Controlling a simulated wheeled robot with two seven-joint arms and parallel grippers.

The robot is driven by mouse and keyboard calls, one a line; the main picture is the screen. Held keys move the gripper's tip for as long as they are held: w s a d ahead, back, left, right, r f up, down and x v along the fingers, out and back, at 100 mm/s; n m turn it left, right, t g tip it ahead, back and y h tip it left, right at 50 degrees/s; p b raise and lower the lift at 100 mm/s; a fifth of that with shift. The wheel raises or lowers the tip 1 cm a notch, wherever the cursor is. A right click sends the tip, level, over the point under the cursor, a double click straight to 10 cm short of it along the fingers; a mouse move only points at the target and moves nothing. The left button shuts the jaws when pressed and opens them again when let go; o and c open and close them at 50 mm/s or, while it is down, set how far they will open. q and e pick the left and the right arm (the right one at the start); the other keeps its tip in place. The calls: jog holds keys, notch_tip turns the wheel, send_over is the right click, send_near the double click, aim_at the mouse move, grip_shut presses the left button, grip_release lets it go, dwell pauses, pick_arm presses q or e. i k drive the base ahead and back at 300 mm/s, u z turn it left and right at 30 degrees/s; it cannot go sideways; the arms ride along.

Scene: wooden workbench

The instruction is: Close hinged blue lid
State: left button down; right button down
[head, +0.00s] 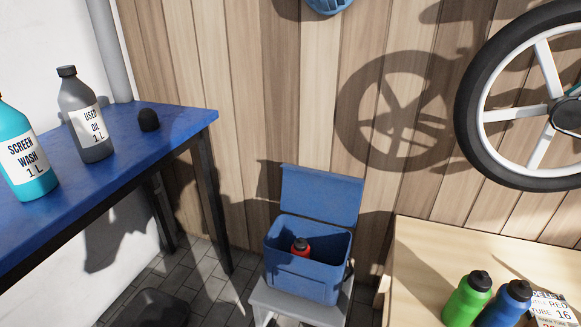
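A blue box (302,283) stands on a small grey stool in the lower middle of the head view. Its hinged blue lid (320,197) stands open and upright at the back edge, tilted slightly backward. A red bottle with a black cap (300,247) is inside the box, its top visible and its lower part hidden by the front wall. Neither of my grippers is in view.
A blue table (150,160) at left holds a teal screen wash bottle (24,155), a grey used oil bottle (86,118) and a black object (148,120). A wooden bench (430,260) at right holds green (466,300) and blue (503,306) bottles. A wheel (545,100) hangs above.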

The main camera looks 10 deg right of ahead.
aim_at(332, 197)
jog(key=u, duration=0.3)
jog(key=i, duration=1.1)
jog(key=z, duration=0.35)
